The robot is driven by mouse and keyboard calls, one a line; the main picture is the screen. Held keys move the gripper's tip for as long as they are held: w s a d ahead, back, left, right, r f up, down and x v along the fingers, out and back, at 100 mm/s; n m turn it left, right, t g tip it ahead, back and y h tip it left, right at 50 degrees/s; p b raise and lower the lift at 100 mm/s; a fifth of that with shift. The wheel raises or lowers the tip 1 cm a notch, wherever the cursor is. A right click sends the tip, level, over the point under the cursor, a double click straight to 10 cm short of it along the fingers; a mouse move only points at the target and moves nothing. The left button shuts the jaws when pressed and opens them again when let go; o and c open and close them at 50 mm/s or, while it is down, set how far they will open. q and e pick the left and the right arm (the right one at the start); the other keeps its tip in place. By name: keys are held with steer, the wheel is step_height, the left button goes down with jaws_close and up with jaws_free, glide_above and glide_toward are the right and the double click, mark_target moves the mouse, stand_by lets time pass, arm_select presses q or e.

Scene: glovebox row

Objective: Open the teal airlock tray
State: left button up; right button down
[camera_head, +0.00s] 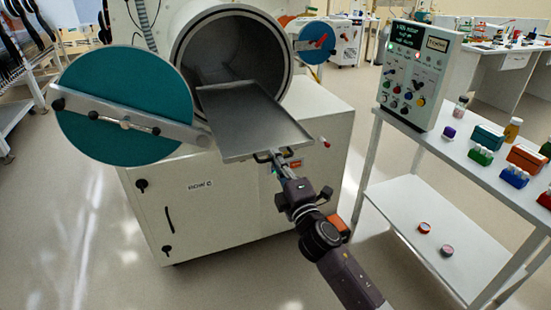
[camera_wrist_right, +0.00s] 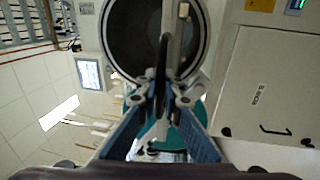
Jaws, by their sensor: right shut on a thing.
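The airlock's round teal door (camera_head: 110,85) stands swung open to the left in the head view, with a grey bar across it. The flat grey metal tray (camera_head: 250,118) sticks well out of the round airlock opening (camera_head: 228,50), its back end still inside. A dark handle (camera_head: 262,156) is on the tray's front edge. My right gripper (camera_head: 277,161) is shut on this handle. In the right wrist view the dark handle bar (camera_wrist_right: 162,55) stands between its fingertips (camera_wrist_right: 163,86). The tray looks empty. My left gripper is not in view.
A white cabinet (camera_head: 235,215) carries the airlock. To the right, a white table (camera_head: 480,180) holds a control panel (camera_head: 418,75), vials and coloured blocks, with two small round items on its lower shelf. The floor at the front left is clear.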

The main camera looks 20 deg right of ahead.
steer(key=shift+f, duration=0.2)
steer(key=c, duration=2.1)
jaws_free()
steer(key=shift+s+r, duration=0.15)
steer(key=shift+s, duration=0.05)
steer(key=s, duration=0.4)
steer(key=s+f, duration=0.1)
steer(key=s, duration=0.3)
steer(key=s+f, duration=0.1)
steer(key=s, duration=0.2)
steer(key=shift+s+d, duration=0.2)
steer(key=shift+s, duration=0.2)
steer(key=shift+f, duration=0.1)
